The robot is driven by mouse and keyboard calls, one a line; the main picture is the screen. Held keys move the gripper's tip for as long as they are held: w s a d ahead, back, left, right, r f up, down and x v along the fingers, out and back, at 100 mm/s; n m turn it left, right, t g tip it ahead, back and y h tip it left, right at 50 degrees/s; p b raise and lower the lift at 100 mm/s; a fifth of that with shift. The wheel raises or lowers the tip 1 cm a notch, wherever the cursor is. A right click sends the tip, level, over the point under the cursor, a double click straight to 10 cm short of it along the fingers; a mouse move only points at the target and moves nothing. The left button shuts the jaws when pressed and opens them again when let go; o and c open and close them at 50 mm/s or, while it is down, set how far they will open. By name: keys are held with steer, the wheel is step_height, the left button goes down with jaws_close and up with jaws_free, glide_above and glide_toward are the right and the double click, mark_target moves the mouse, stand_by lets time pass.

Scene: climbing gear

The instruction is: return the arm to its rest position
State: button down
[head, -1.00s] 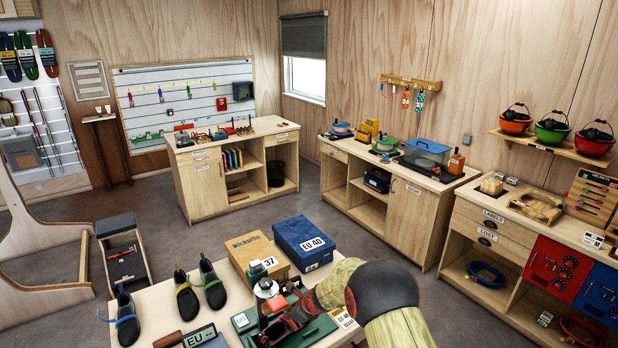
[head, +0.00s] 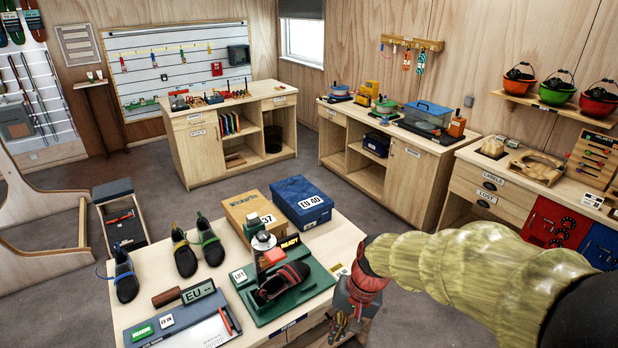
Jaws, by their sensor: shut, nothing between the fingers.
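My arm (head: 470,262) reaches in from the right edge, yellowish and ribbed. My gripper (head: 340,328) hangs from its red wrist, pointing down beside the front right edge of the near table (head: 215,278). It is shut and empty, apart from the things on the table. A dark climbing shoe with red straps (head: 283,281) sits on the green press base (head: 312,287), under the press with the READY sign, left of my gripper.
Three dark shoes (head: 184,255) stand at the table's left. A tan box (head: 248,212) and a blue box (head: 301,200) stand at its back. A grey board (head: 190,322) lies at the front left. Open floor (head: 385,220) lies beyond the table.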

steer(key=s+d+r+n+t+h+b, duration=0.1)
steer(key=s+d+r+t+b, duration=0.1)
steer(key=s+d+b, duration=0.3)
steer(key=s+d+r+n+t+h+b, duration=0.1)
steer(key=s+d+r+t+b, duration=0.1)
steer(key=s+d+b, duration=0.3)
steer(key=s+d+t, duration=0.1)
steer(key=s+d, duration=0.1)
steer(key=s, duration=0.2)
steer(key=shift+s+d+r+h, duration=0.25)
steer(key=shift+r+h, duration=0.15)
